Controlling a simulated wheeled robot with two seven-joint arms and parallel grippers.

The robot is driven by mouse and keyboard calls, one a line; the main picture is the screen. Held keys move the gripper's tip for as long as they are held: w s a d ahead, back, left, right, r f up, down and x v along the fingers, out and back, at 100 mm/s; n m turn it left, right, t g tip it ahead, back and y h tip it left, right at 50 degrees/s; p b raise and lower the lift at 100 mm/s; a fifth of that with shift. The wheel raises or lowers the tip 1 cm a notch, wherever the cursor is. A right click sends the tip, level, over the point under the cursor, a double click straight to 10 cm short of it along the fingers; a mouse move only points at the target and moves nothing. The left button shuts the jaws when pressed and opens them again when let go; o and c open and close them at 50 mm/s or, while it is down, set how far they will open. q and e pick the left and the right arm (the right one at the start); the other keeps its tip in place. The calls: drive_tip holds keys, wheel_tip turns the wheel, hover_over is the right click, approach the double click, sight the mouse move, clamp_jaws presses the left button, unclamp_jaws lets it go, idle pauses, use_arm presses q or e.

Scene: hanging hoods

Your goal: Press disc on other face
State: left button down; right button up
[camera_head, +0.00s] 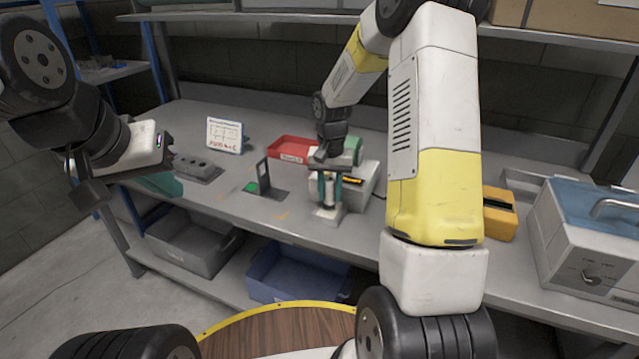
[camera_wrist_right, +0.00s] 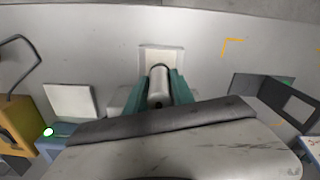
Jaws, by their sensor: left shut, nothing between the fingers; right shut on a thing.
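My right gripper (camera_head: 327,190) is shut on a grey cylinder (camera_wrist_right: 158,86), held between its teal fingers (camera_wrist_right: 180,88). The cylinder is over a pale square block (camera_wrist_right: 160,54) on the bench, which also shows in the head view (camera_head: 328,214). I cannot tell whether the cylinder touches the block. My left gripper (camera_head: 165,184) is shut and empty near the bench's left end, apart from the work. No disc can be made out; the right gripper's body hides part of the area.
A grey block with holes (camera_head: 198,168), a sign (camera_head: 225,135), a red tray (camera_head: 288,149) and a dark stand with a green patch (camera_head: 261,179) are on the bench. A yellow box (camera_head: 500,213) and blue-topped case (camera_head: 590,235) stand at right. Bins are below.

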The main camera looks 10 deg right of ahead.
sight(330, 179)
drive_tip(key=shift+r, duration=2.9)
